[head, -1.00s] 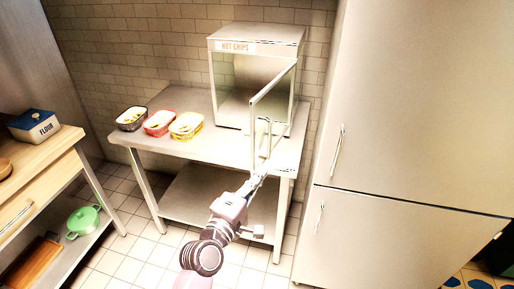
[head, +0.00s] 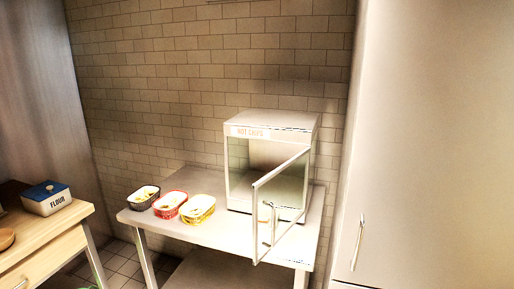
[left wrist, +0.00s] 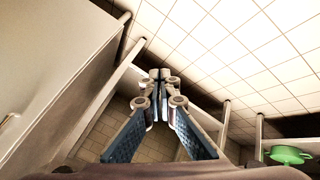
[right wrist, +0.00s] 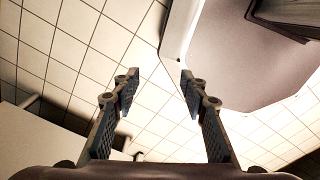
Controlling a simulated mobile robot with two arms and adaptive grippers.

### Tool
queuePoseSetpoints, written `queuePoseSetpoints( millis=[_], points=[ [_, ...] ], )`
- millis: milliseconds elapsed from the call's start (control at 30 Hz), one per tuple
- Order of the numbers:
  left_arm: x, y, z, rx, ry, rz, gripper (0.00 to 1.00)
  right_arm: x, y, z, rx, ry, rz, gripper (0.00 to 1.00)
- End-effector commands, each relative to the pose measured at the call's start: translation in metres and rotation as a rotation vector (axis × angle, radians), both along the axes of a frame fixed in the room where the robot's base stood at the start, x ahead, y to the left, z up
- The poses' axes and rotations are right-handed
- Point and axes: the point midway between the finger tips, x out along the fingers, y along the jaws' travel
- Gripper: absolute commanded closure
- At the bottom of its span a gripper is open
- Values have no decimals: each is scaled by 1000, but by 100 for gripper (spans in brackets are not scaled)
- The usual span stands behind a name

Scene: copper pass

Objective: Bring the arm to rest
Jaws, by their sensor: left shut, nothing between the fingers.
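In the left wrist view my left gripper (left wrist: 159,76) is shut and empty, its fingertips meeting over the tiled floor near a table frame. In the right wrist view my right gripper (right wrist: 158,80) is open and empty, with floor tiles between its fingers. Neither arm shows in the head view. The hot chips cabinet (head: 272,126) stands on the metal table with its glass-framed door (head: 257,222) swung open toward me.
Three baskets, dark (head: 144,200), red (head: 168,206) and yellow (head: 199,212), stand left of the cabinet on the metal table (head: 185,237). A wooden counter (head: 35,232) with a flour box (head: 46,200) is at left. A tall fridge (head: 430,140) is at right.

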Motion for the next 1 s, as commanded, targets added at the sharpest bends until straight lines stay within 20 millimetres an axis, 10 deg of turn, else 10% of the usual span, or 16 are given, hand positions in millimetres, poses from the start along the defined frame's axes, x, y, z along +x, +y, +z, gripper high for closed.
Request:
queuePoseSetpoints(
  millis=[200,500,1000],
  points=[
    [-134,63,-94,229,190,-200,100,28,6,-8,9,-42,1,60],
    [-281,127,-147,404,386,-454,100,35,12,-14,17,-53,-1,60],
    [-307,138,-152,429,420,-505,100,20,6,-15,9,-30,0,60]
  ],
)
